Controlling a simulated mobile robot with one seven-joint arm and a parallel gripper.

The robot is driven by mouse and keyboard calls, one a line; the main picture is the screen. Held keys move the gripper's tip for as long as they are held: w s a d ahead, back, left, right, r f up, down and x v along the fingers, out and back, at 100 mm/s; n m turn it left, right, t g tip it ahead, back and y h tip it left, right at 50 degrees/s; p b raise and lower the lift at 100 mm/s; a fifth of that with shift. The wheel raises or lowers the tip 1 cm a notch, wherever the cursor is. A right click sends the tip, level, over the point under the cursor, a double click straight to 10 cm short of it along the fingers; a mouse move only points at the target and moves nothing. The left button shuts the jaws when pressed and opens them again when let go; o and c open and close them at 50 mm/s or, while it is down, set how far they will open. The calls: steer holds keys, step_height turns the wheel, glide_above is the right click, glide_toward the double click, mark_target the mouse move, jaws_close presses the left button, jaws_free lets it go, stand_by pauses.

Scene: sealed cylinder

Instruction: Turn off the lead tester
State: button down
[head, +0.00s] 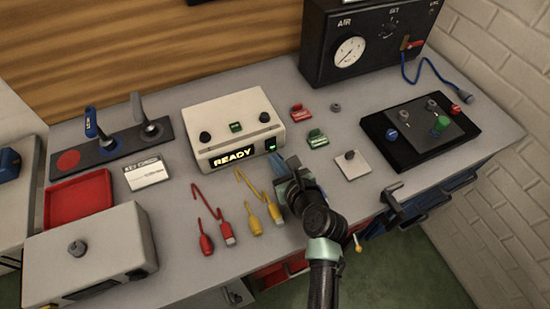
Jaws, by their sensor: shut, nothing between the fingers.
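The cream box with the lit READY display (233,158), which appears to be the lead tester (215,115), stands mid-bench. A green rocker switch (269,146) glows at the right end of its front face. Two black knobs and a small green piece (236,127) are on its top. My gripper (283,168) is shut and empty, just right of and in front of the switch. I cannot tell whether it touches the box. Red leads (206,240) and yellow leads (255,222) lie on the bench in front.
A black gauge box (338,66) stands at the back right, a black tray (376,150) before it. Red and green tags (299,113) lie right of the tester. A red tray (75,199), lever panel (105,153) and grey-white box (120,240) are left.

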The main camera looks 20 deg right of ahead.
steer(key=shift+w+f, duration=0.1)
steer(key=shift+w, duration=0.35)
steer(key=shift+w+f+t+b, duration=0.15)
steer(key=shift+f+t+b, duration=0.2)
steer(key=shift+b, duration=0.55)
steer(key=shift+w+r, duration=0.1)
steer(key=shift+r, duration=0.3)
steer(key=shift+r+p, duration=0.8)
steer(key=shift+p, duration=0.25)
